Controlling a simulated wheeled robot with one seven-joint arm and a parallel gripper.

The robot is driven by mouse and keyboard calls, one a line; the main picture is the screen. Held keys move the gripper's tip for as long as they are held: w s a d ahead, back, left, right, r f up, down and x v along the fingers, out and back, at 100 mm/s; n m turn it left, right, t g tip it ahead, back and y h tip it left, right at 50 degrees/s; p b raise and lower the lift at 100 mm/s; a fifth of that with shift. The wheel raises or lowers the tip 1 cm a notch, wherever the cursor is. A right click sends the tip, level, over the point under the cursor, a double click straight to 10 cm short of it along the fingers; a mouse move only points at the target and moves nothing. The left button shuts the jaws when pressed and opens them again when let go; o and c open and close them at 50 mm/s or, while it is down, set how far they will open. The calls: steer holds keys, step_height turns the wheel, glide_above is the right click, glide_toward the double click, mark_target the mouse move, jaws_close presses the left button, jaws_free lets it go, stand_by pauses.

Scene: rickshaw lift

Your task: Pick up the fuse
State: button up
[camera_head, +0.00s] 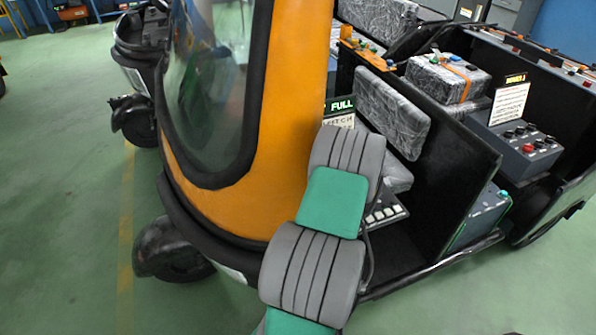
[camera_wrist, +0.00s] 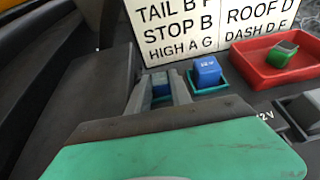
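My gripper (camera_wrist: 159,80) shows in the wrist view as two grey fingers set apart. A second blue fuse (camera_wrist: 207,70) with white print sits in a small green tray (camera_wrist: 211,90), right of the fingers. In the head view my arm reaches into the vehicle's cab, and the gripper and fuses are hidden.
A white label board (camera_wrist: 210,25) stands close behind the fuses. In the head view, the orange rickshaw body (camera_head: 300,100) is left of my arm and a black panel (camera_head: 455,180) is right. A grey switch box (camera_head: 520,150) is behind. Green floor is clear at left.

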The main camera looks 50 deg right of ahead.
jaws_close()
